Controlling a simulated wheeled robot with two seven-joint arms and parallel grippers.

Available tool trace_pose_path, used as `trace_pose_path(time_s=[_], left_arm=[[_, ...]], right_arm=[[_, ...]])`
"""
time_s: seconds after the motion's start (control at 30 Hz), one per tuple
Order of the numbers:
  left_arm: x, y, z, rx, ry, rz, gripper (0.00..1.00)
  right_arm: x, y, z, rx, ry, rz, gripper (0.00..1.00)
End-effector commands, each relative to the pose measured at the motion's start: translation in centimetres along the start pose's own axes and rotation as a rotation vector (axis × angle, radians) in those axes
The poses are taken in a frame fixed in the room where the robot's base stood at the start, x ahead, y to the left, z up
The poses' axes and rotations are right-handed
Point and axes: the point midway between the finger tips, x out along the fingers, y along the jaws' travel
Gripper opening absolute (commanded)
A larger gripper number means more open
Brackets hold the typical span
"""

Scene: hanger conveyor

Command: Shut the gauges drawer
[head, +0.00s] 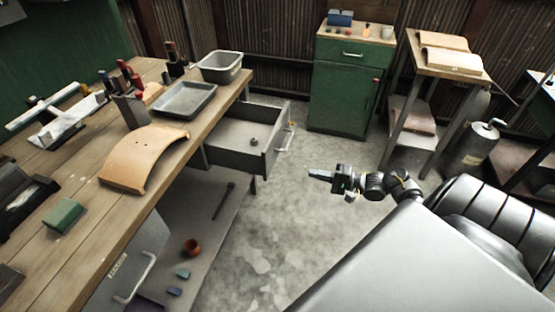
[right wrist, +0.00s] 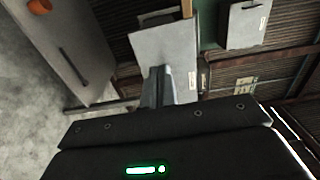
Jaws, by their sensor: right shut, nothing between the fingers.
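A grey drawer (head: 232,139) stands pulled out under the far end of the workbench, with a small dark object in it and a pale bar handle (head: 284,138) on its front. A second drawer front (head: 128,262) with a handle and a small label sits under the near end. I cannot read its label, so I cannot tell from it which drawer is for gauges. My right gripper (head: 318,174) is shut and empty over the floor, right of the open drawer and apart from it. Its fingers (right wrist: 157,86) show in the right wrist view before a grey panel. My left gripper is not in view.
The workbench (head: 75,235) bears a grey tray, a bin, a curved tan panel and tools. A lower shelf (head: 215,240) holds an orange cup and small blocks. A green cabinet (head: 340,98) and a stand are at the back. The floor (head: 255,235) between is clear.

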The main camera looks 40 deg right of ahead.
Motion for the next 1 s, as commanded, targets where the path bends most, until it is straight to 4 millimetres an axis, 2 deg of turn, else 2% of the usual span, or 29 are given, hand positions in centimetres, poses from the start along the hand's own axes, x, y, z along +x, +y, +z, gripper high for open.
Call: trace_pose_path(time_s=[0.17,0.27,0.77,1.0], left_arm=[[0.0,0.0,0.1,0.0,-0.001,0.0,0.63],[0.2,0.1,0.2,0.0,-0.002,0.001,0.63],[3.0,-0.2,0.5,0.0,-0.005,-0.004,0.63],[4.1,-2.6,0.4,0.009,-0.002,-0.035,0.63]], right_arm=[[0.2,-0.3,0.0,0.01,-0.006,-0.007,0.0],[1.1,-0.2,0.0,0.009,-0.005,-0.007,0.0],[10.6,0.1,0.1,0.008,-0.004,-0.006,0.0],[13.3,0.0,0.0,0.008,-0.003,-0.004,0.0]])
